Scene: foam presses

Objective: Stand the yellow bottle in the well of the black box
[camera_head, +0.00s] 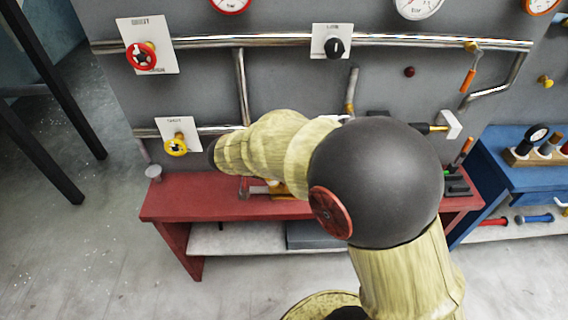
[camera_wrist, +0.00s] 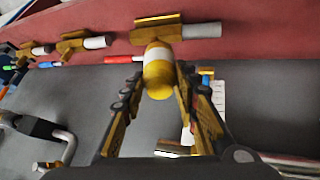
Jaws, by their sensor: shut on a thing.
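The yellow bottle (camera_wrist: 158,76), with a white band, is between the two fingers of my gripper (camera_wrist: 160,66) in the wrist view. My gripper is shut on it, over the grey panel and red bench. In the head view my own arm hides the gripper and the bottle. A dark box (camera_head: 458,186), which looks like the black box, sits at the right end of the red bench with a green piece and an orange-handled tool by it. Its well cannot be made out. A dark holder at the left edge of the wrist view (camera_wrist: 8,74) may be the same box.
The red bench (camera_head: 190,199) stands below a grey panel with pipes, valves and gauges. Brass-and-grey fittings (camera_wrist: 158,32) lie along the bench. A blue bench (camera_head: 507,160) with a wooden rack stands at the right. A small grey cylinder (camera_head: 153,173) is at the left end.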

